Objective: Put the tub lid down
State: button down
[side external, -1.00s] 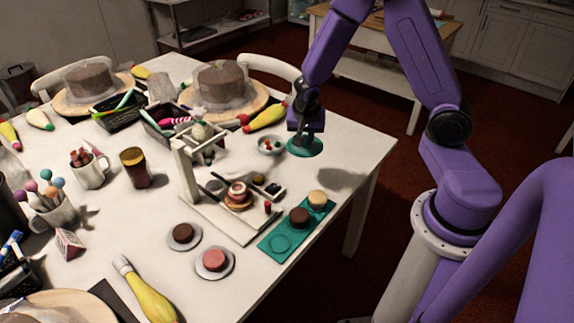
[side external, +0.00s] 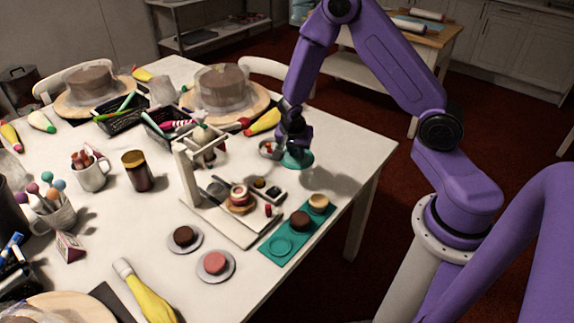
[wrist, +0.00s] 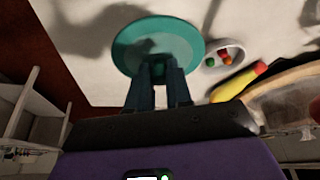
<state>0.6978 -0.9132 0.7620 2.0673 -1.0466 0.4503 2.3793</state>
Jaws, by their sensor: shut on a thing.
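The tub lid (side external: 297,160) is a round teal disc. It is in my gripper (side external: 294,146), low over the right part of the white table, beside a small bowl. In the wrist view the lid (wrist: 150,38) spreads out past the fingertips of my gripper (wrist: 160,72), which are shut on its middle. The lid looks tilted in the side view. I cannot tell whether its edge touches the table.
The small bowl (side external: 271,148) with red bits is close to the lid on the left; it also shows in the wrist view (wrist: 223,54). A yellow piping bag (side external: 263,122) lies behind. A teal tray (side external: 299,232) with small cakes is in front. The table (side external: 345,160) is bare to the right.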

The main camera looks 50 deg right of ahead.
aim_at(287, 153)
jog(key=w+f, duration=0.2)
jog(key=f, duration=0.1)
jog(key=w+f, duration=0.2)
jog(key=shift+d+f, duration=0.15)
jog(key=shift+d, duration=0.25)
jog(key=shift+w+f, duration=0.1)
jog(key=shift+f, duration=1.55)
jog(key=shift+f, duration=0.2)
jog(key=c, duration=1)
grip_release()
jog(key=shift+c, duration=0.2)
jog(key=shift+r, duration=0.1)
